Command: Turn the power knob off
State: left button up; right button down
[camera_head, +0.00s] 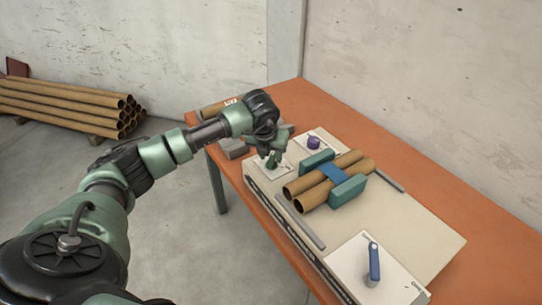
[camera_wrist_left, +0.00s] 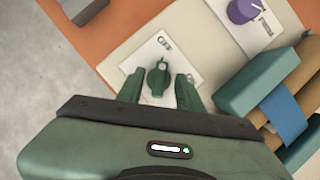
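The knob's narrow raised grip runs roughly up and down in that view. My left gripper (camera_wrist_left: 160,88) is open, with one green finger on each side of the knob and a gap showing on both sides. In the head view, my left gripper (camera_head: 272,160) reaches down over the same plate (camera_head: 287,171) at the machine's far left corner, and it largely hides the knob. My right gripper is out of view.
A purple knob (camera_head: 313,142) is on another plate close by. Cardboard tubes (camera_head: 312,191) lie between teal blocks (camera_head: 348,190) with a blue band (camera_head: 331,172). A blue lever (camera_head: 374,262) stands at the near end. The orange table (camera_head: 420,165) is clear behind.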

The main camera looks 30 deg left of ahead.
pick_arm(q)
jog(key=b+v, duration=0.1)
jog(key=v, duration=0.6)
dwell(0.4)
